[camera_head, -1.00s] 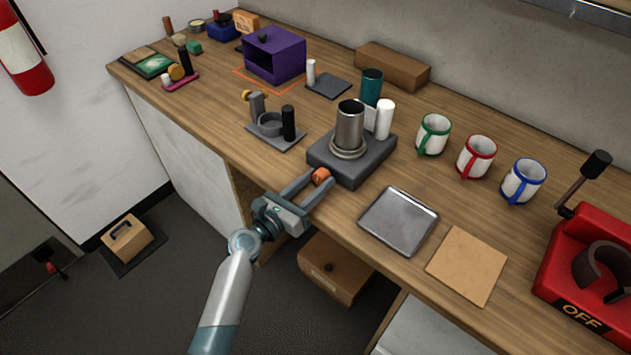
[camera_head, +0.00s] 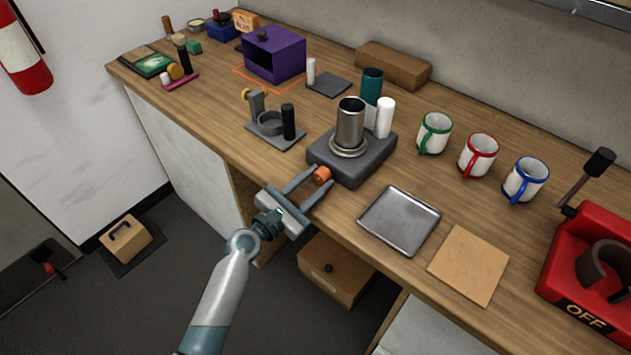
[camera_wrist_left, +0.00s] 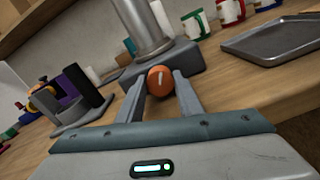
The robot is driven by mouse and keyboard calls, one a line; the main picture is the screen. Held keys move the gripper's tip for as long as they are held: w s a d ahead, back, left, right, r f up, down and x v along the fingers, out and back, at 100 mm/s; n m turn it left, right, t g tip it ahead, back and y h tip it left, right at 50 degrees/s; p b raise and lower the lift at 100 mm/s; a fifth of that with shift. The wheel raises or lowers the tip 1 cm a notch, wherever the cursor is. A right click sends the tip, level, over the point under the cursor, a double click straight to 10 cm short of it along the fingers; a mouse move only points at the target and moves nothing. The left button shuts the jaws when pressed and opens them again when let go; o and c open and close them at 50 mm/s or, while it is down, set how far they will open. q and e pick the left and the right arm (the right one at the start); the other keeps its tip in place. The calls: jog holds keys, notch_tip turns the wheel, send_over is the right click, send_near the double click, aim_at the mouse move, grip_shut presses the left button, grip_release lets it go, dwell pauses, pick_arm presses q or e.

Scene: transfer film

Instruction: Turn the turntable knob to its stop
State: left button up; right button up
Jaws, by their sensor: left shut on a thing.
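The turntable is a dark grey block (camera_head: 335,170) near the counter's front edge, with a steel cup (camera_head: 350,125) upright on its round plate. Its orange knob (camera_head: 321,174) sticks out from the front side. My left gripper (camera_head: 322,177) is shut on the knob, one finger on each side. In the left wrist view the knob (camera_wrist_left: 160,82) sits between the fingertips and shows a short white mark, nearly upright and slightly tilted. That view is tilted against the counter. My right gripper is not in view.
A metal tray (camera_head: 399,220) and a tan board (camera_head: 468,265) lie to the right. Three mugs stand behind them, the nearest blue-rimmed (camera_head: 524,181). A white cylinder (camera_head: 385,118) stands close behind the turntable. A grey fixture (camera_head: 268,128) stands to its left.

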pick_arm(q)
jog(key=o, duration=1)
jog(key=shift+o, duration=0.2)
jog(key=shift+s, duration=0.1)
jog(key=b+v, duration=0.3)
jog(key=v, duration=1.4)
jog(key=shift+a+b, duration=0.15)
jog(key=shift+b, duration=0.25)
